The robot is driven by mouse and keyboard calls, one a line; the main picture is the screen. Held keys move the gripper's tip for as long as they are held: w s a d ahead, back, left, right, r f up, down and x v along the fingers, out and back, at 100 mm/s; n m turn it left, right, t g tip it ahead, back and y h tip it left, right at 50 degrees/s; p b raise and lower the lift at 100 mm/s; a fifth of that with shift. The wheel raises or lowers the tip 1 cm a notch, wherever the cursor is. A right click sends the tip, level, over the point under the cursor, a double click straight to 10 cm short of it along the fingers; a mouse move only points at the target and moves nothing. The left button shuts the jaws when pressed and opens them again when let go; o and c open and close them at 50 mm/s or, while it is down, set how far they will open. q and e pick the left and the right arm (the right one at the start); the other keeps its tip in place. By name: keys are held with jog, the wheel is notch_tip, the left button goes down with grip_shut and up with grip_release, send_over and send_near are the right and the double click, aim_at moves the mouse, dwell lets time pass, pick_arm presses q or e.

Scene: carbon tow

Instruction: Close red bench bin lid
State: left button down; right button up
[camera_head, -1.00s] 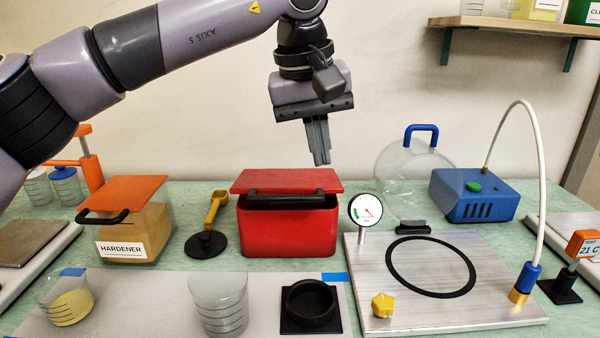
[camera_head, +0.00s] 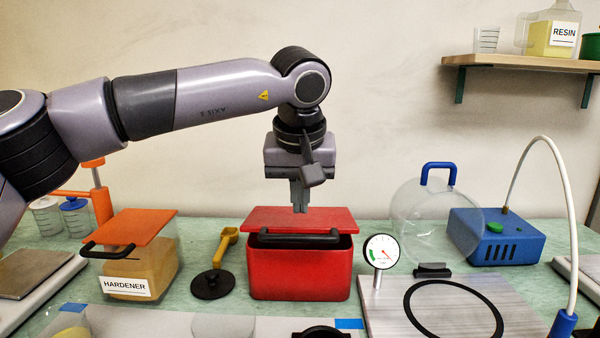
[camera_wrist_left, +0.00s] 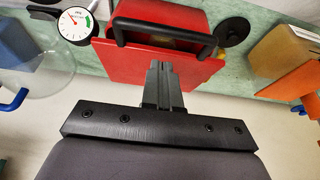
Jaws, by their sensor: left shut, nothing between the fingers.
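The red bench bin (camera_head: 300,275) stands on the bench in the middle of the head view. Its red lid (camera_head: 290,217) lies over the top, with a black bar handle (camera_head: 298,240) along the front edge. A dark strip shows under the lid's front, so the lid looks slightly raised there. My left gripper (camera_head: 300,210) points down with its fingers shut and empty, at the lid's rear part. In the left wrist view the fingertips (camera_wrist_left: 161,68) overlap the red lid (camera_wrist_left: 130,62); I cannot tell whether they touch it. My right gripper is not in view.
The hardener container (camera_head: 130,265) with an orange lid stands left of the bin. A yellow-handled tool on a black disc (camera_head: 213,284) lies between them. A dial gauge (camera_head: 381,251), metal plate (camera_head: 385,310), clear dome (camera_head: 420,225) and blue pump (camera_head: 500,235) are right.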

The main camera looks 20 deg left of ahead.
aim_at(300, 238)
pick_arm(q)
jog(key=shift+s+d+f, duration=0.1)
jog(key=shift+s+f, duration=0.2)
jog(key=shift+f, duration=0.2)
jog(key=shift+s+d+f, duration=0.1)
jog(key=shift+s+f, duration=0.15)
jog(key=shift+f, duration=0.35)
jog(key=f+b, duration=0.1)
jog(key=b, duration=0.1)
jog(key=s+f+t+b, duration=0.1)
jog(key=f+b, duration=0.1)
jog(key=b, duration=0.1)
jog(key=shift+d+f, duration=0.1)
jog(key=shift+f, duration=0.05)
jog(key=shift+s+d+f+t+b, duration=0.1)
jog(key=shift+s+f+t+b, duration=0.05)
jog(key=shift+f, duration=0.35)
jog(key=shift+s+f+t+b, duration=0.15)
jog(key=shift+f, duration=0.35)
